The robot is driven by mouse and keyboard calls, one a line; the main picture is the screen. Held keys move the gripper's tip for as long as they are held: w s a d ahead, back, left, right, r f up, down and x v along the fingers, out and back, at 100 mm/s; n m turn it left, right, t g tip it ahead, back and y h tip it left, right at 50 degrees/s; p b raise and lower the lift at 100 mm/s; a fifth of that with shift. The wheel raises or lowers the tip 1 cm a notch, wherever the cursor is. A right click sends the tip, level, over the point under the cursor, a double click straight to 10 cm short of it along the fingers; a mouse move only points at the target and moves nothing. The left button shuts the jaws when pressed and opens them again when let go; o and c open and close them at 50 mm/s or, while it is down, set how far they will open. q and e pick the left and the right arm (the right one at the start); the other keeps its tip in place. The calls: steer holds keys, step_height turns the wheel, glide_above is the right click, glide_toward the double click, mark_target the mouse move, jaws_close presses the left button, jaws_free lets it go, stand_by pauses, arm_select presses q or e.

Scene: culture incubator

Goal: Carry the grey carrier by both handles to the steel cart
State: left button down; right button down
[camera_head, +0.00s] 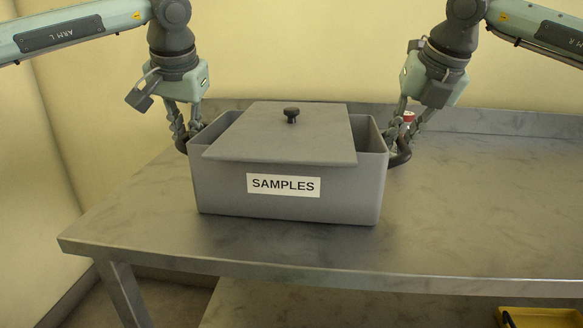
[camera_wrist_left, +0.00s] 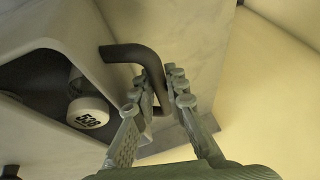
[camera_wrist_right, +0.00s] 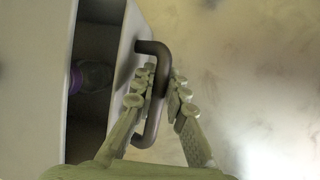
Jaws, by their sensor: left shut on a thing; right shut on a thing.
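The grey carrier (camera_head: 285,197) is an open box labelled SAMPLES, level on or just above the steel table; I cannot tell which. My left gripper (camera_head: 182,132) is shut on the dark left handle (camera_wrist_left: 145,54). My right gripper (camera_head: 404,128) is shut on the dark right handle (camera_head: 403,155), which also shows in the right wrist view (camera_wrist_right: 153,110). In the left wrist view a white-capped container (camera_wrist_left: 88,113) shows inside the carrier; a purple-tinted one (camera_wrist_right: 94,77) shows in the right wrist view.
The steel table (camera_head: 480,210) has a raised back edge and wide free room right of the carrier. A small red-topped thing (camera_head: 409,116) stands behind my right gripper. A yellow tray (camera_head: 540,317) shows low at right. Pale walls stand behind and left.

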arm_select(q)
steer(key=shift+r, duration=0.15)
arm_select(e)
steer(key=shift+r, duration=0.15)
